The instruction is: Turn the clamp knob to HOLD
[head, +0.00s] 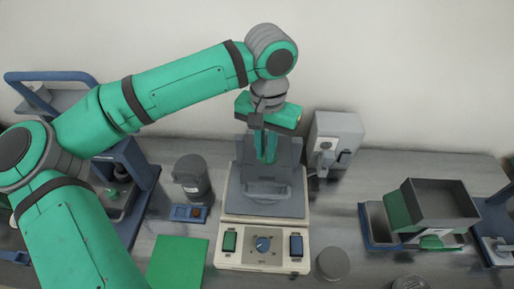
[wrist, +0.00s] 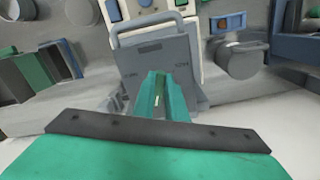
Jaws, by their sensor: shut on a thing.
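In the wrist view, the two green fingers (wrist: 161,95) are closed between two small labels on the grey plate (wrist: 155,60), too small to read. They are shut on a small part, which looks like the clamp knob; a pale mark (wrist: 157,101) shows between them. The fingers hide most of the knob, so I cannot tell its setting.
The machine's front panel has a blue dial (head: 263,244), a green switch (head: 229,241) and a blue switch (head: 296,245). A grey box (head: 339,132) stands close behind right. A dark canister (head: 192,178) stands left. A grey and green bin (head: 440,205) is at right.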

